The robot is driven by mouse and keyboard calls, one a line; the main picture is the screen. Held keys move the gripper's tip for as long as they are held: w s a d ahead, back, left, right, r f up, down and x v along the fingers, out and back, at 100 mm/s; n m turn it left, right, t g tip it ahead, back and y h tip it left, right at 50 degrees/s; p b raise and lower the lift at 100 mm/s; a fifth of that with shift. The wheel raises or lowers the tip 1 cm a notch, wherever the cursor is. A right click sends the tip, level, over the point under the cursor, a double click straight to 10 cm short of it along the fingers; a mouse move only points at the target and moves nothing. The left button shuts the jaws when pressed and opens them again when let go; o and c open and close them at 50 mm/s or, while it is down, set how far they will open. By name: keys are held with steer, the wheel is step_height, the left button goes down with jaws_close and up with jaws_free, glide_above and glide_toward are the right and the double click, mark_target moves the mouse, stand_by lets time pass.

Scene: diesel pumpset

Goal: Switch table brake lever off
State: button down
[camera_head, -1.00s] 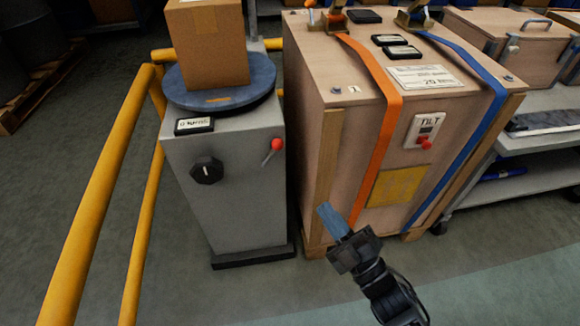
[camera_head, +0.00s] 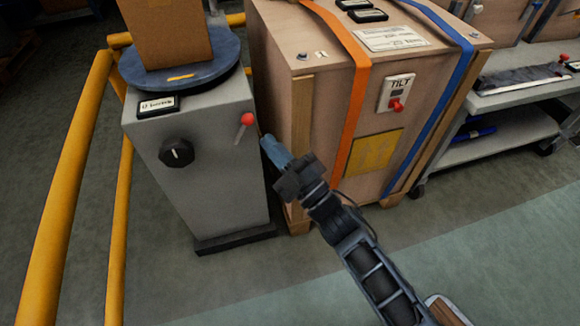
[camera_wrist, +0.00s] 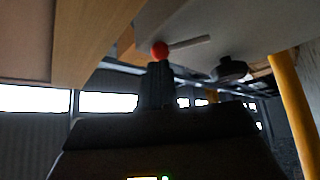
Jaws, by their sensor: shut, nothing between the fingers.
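The table brake lever (camera_head: 246,121) is a short lever with a red ball knob on the front face of the grey pedestal (camera_head: 205,190), near its upper right edge. The round blue turntable (camera_head: 190,75) sits on top of the pedestal. My gripper (camera_head: 268,142) is shut and empty, with its blue fingertips a little right of and below the red knob in the head view. In the wrist view, the red knob (camera_wrist: 160,50) shows just beyond the dark fingertips (camera_wrist: 158,68), with its pale rod running right. I cannot tell whether they touch.
A black rotary knob (camera_head: 176,153) is on the pedestal, left of the lever. A cardboard box (camera_head: 165,35) stands on the turntable. A wooden crate (camera_head: 300,95) with orange and blue straps stands close on the right. Yellow rails (camera_head: 70,170) run along the left.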

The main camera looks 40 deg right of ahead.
mark_target(242, 130)
steer(key=shift+b+x, duration=0.3)
steer(key=shift+x, duration=1.45)
steer(key=shift+r, duration=0.1)
